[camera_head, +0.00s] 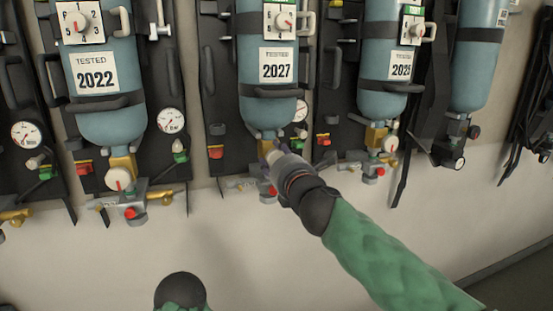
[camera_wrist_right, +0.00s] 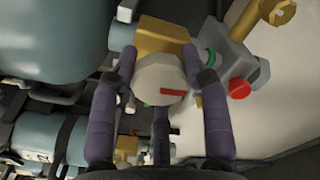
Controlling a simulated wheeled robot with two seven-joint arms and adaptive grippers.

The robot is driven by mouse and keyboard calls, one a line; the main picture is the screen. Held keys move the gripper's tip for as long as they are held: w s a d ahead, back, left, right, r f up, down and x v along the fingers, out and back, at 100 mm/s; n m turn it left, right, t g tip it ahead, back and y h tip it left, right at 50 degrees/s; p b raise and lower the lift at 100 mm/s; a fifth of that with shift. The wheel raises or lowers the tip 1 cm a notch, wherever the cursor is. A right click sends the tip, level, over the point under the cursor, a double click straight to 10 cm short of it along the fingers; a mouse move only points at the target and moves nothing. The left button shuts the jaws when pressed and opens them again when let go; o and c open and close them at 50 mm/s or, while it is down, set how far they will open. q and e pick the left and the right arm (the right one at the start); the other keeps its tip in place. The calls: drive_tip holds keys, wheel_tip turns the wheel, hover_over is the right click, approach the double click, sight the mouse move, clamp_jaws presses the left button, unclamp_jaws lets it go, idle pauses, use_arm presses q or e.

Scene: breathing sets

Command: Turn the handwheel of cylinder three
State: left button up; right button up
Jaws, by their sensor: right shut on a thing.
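My right gripper (camera_head: 270,155) is at the valve under the cylinder labelled 2027 (camera_head: 268,108). In the right wrist view, its purple fingers (camera_wrist_right: 163,76) are closed around a pale round handwheel (camera_wrist_right: 155,72). A red mark shows on the handwheel's face, which sits in front of a brass valve block (camera_wrist_right: 164,36). In the head view the gripper hides this handwheel. Other blue cylinders are labelled 2022 (camera_head: 110,120) and 2025 (camera_head: 384,96); I cannot tell by number which is cylinder three. My left gripper is out of the picture.
A white handwheel with a red mark (camera_head: 119,180) is under the 2022 cylinder, and another (camera_head: 390,144) under the 2025 one. A red knob (camera_wrist_right: 239,88) sits close beside my right fingers. Gauges and hooks crowd the dark back plates. The wall below is bare.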

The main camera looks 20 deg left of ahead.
drive_tip(key=shift+a+f+m, duration=0.25)
drive_tip(key=shift+f+m, duration=0.25)
drive_tip(key=shift+f, duration=0.1)
drive_tip(key=o, duration=1.1)
drive_tip(key=shift+o, duration=0.3)
drive_tip(key=shift+d+r, duration=0.1)
drive_tip(key=shift+r, duration=0.1)
drive_tip(key=shift+r, duration=0.1)
drive_tip(key=shift+d, duration=0.1)
drive_tip(key=v, duration=1.2)
